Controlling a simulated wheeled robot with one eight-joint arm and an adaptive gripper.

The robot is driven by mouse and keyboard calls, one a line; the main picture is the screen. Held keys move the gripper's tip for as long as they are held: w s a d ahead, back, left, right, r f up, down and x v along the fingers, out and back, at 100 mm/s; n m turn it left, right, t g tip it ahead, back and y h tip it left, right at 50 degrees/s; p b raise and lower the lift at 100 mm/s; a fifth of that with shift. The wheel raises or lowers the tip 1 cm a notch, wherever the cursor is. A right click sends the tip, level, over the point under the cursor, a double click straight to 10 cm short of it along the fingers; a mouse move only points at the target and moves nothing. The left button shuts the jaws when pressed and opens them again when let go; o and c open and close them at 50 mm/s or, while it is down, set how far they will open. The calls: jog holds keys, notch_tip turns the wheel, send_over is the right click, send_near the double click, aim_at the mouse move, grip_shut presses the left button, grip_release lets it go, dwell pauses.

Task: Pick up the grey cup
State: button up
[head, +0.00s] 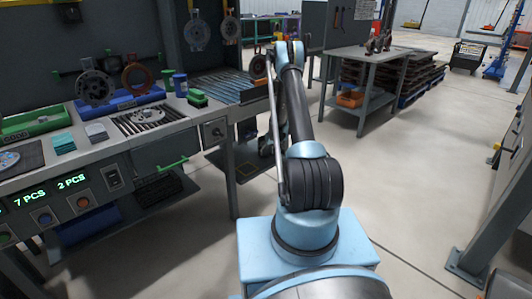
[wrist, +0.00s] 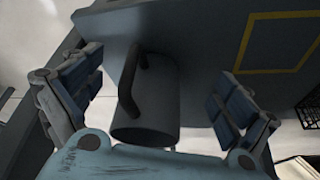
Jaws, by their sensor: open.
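The grey cup (wrist: 150,105) is in the middle of the wrist view, a dark cylinder with a handle on its left side. My gripper (wrist: 158,82) is open, with one padded finger to the left of the cup and one to the right. A gap shows between each finger and the cup. I cannot make out the cup in the head view, where my arm blocks the area around my gripper.
A workbench (head: 160,132) with parts, a blue can (head: 180,85) and green blocks (head: 197,98) stands at the left. A grey table (head: 366,54) with an orange bin (head: 350,99) below stands beyond my arm. The floor at right is open, up to a grey post (head: 492,210).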

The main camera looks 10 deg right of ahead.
aim_at(266, 151)
jog(key=w, duration=0.2)
jog(key=w+a, duration=0.1)
jog(key=w, duration=0.1)
jog(key=x, duration=0.3)
jog(key=shift+w+a+f, duration=0.1)
jog(key=shift+w, duration=0.3)
jog(key=shift+x, duration=0.85)
jog(key=c, duration=1.3)
